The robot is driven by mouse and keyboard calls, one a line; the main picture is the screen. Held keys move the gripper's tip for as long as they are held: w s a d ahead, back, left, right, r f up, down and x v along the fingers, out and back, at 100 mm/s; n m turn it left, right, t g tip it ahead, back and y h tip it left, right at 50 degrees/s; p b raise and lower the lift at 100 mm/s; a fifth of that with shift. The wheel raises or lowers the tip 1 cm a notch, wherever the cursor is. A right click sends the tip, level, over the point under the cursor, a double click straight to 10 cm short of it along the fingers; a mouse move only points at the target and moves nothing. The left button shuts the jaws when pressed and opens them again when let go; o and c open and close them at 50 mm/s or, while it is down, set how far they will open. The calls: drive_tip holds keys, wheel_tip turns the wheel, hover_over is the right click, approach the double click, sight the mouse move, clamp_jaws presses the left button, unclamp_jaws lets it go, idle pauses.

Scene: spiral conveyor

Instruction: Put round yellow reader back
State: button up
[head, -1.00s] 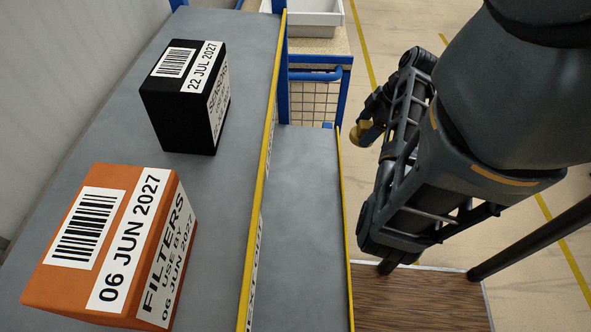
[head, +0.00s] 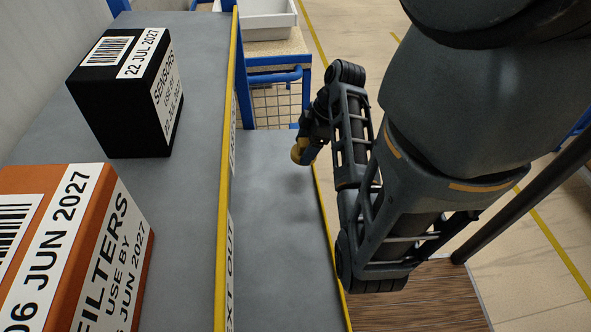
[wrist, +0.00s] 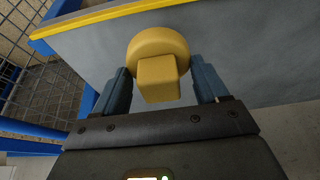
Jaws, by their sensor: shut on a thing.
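The round yellow reader (wrist: 158,50) is a thick disc with a blocky handle. My gripper (wrist: 162,82) is shut on it, with the handle between the two blue-grey fingers. In the head view the reader (head: 297,153) shows small at the end of my arm, partly hidden by my gripper (head: 305,148). It is over the right side of the lower grey belt (head: 275,250), near its yellow edge. I cannot tell how high it is above the belt.
The upper belt (head: 60,135) carries a black sensors box (head: 120,95) and an orange filters box (head: 80,250). A yellow-topped guard (head: 228,170) divides the belts. A white bin (head: 267,22) stands on a blue-framed table (head: 280,62) behind. The lower belt looks clear.

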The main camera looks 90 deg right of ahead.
sight(299, 150)
drive_tip(key=w+a, duration=0.1)
drive_tip(key=w+f, duration=0.1)
drive_tip(key=shift+w+a+f, duration=0.3)
drive_tip(key=shift+a, duration=0.1)
drive_tip(key=shift+f+p, duration=0.6)
drive_tip(key=shift+f, duration=1.3)
drive_tip(key=shift+f, duration=0.15)
drive_tip(key=o, duration=0.9)
drive_tip(key=shift+o, duration=0.2)
drive_tip(key=shift+f+b, duration=0.15)
drive_tip(key=shift+b, duration=0.3)
drive_tip(key=v, duration=0.8)
drive_tip(key=shift+w, duration=0.25)
